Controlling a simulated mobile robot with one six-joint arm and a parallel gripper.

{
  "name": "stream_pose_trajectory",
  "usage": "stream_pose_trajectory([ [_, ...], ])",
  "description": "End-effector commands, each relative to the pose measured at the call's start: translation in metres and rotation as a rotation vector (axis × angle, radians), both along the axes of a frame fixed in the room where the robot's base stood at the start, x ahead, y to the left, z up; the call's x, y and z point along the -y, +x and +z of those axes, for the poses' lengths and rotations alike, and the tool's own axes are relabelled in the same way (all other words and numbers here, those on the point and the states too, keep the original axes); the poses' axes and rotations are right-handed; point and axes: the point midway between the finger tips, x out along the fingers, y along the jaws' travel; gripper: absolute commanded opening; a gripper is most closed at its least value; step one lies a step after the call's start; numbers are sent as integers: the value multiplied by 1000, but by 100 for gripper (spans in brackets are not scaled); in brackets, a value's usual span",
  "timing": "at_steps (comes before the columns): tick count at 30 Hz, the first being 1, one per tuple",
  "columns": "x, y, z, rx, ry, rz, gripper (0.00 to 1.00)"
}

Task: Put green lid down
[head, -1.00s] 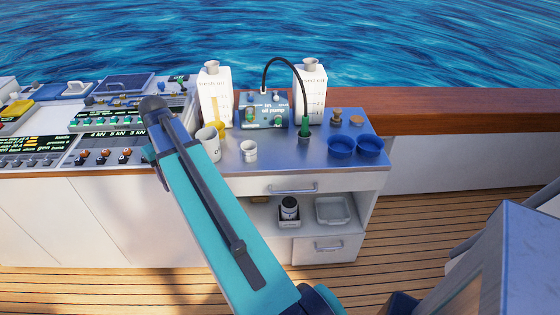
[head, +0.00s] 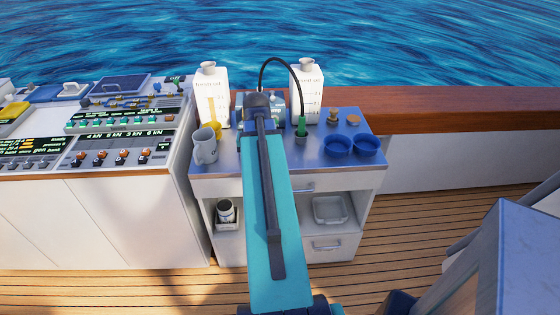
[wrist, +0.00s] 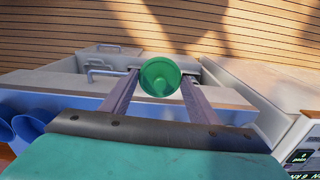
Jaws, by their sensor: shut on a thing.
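The green lid (wrist: 160,77) is round and shows between my two gripper fingers in the wrist view. My gripper (wrist: 160,82) is shut on it. The lid appears in front of the cabinet's front edge and drawer fronts in that view; its height above anything below cannot be told. In the head view my own arm hides the gripper and the lid.
A control console (head: 120,140) stands at left. Shelves are below.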

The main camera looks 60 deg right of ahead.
Motion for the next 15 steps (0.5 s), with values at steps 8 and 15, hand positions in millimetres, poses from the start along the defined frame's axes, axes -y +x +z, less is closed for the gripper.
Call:
stream_pose_trajectory([
  [8,20,-40,-4,0,0,-137,34],
  [15,22,-44,-4,0,0,-152,34],
])
